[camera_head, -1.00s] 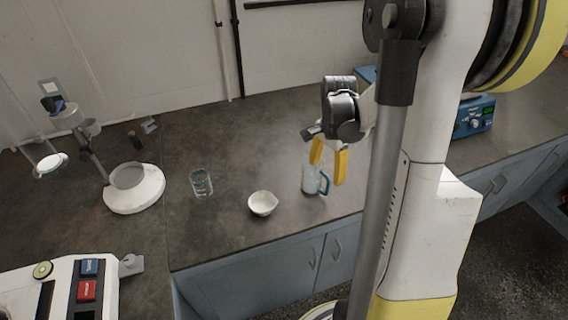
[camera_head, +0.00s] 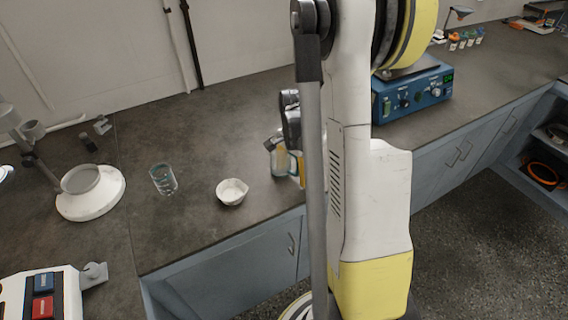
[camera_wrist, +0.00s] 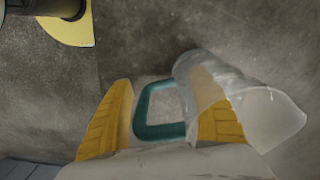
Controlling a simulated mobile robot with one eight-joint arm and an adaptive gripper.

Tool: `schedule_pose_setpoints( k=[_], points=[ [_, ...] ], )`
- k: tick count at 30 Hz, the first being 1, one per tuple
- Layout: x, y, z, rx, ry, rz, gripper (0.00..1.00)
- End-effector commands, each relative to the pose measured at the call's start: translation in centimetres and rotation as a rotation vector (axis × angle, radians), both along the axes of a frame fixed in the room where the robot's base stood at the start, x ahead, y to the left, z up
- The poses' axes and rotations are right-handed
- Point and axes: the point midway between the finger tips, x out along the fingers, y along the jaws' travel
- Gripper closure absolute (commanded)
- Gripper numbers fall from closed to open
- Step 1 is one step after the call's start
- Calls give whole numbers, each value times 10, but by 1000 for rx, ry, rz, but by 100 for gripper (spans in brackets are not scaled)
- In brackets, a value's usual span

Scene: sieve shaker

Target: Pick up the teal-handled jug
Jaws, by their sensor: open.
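The teal-handled jug (camera_head: 279,165) is clear glass and stands on the dark bench near its front edge, partly hidden by my gripper and arm. In the wrist view, its teal handle (camera_wrist: 141,112) lies between my two yellow fingers, and its glass body (camera_wrist: 262,112) is to the right. My gripper (camera_wrist: 163,92) is open. The left finger is apart from the handle. The right finger overlaps the glass body and shows through it; I cannot tell whether it is inside or beside the jug. In the head view, my gripper (camera_head: 290,168) is down at the jug.
A white bowl (camera_head: 232,192) and a glass beaker (camera_head: 163,179) stand left of the jug. A white round-based stand (camera_head: 90,205) is farther left. A blue device (camera_head: 413,92) stands at the back right. The bench between beaker and back wall is clear.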

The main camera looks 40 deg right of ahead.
Motion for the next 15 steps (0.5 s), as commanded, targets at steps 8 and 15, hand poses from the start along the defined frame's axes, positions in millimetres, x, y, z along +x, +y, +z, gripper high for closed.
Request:
schedule_pose_setpoints(
  k=[8, 15],
  points=[
    [0, 0, 2, 0, 0, 0, 84],
    [0, 0, 2, 0, 0, 0, 100]
  ],
)
